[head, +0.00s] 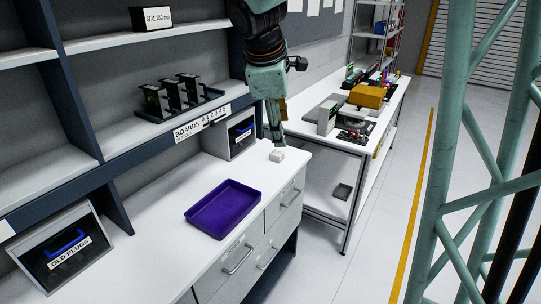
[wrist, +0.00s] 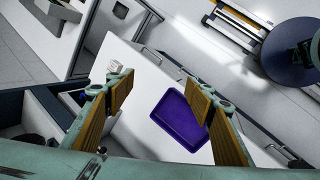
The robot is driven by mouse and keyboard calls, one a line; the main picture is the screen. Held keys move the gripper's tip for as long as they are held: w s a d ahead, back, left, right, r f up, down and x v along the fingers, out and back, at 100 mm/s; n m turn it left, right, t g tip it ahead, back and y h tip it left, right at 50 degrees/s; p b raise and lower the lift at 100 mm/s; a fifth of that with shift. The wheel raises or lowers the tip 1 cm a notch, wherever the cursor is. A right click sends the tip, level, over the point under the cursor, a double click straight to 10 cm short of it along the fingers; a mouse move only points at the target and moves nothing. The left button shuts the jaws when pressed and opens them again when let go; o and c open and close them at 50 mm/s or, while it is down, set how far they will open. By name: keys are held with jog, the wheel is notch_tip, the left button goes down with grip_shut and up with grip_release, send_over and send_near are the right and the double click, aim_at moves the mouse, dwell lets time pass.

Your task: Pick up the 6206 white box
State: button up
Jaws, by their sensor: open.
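A small white box (head: 277,155) sits on the white counter near its far right corner, beside the drawer edge. No number on it is legible. It also shows in the wrist view (wrist: 114,67), just beyond the tip of the left finger. My gripper (head: 278,132) hangs above and slightly left of the box in the head view, pointing down. I cannot tell the exact height above the box.
A purple tray (head: 190,214) lies on the counter (head: 135,262) nearer the front. An open-fronted bin (head: 235,152) stands behind the box, and an OLD PLUGS bin (head: 75,262) is at left. The BOARDS shelf (head: 190,122) overhangs the counter. Another workbench (head: 325,150) stands beyond.

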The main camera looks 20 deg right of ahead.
jog(key=w+d+f+n+p, duration=0.2)
jog(key=w, duration=0.4)
jog(key=w+d+f+n+p, duration=0.1)
jog(key=w+d+n, duration=0.1)
jog(key=w, duration=0.3)
jog(key=n+h+p, duration=0.1)
jog(key=n+p, duration=0.7)
jog(key=n, duration=0.1)
send_near(277, 153)
jog(key=shift+v, duration=1.75)
jog(key=shift+w+a+f, duration=0.1)
jog(key=shift+a+f, duration=0.05)
jog(key=shift+a, duration=0.05)
jog(key=shift+x, duration=4.2)
jog(key=shift+d, duration=0.2)
jog(key=shift+x, duration=2.5)
jog(key=shift+d, duration=0.1)
jog(key=shift+c, duration=0.3)
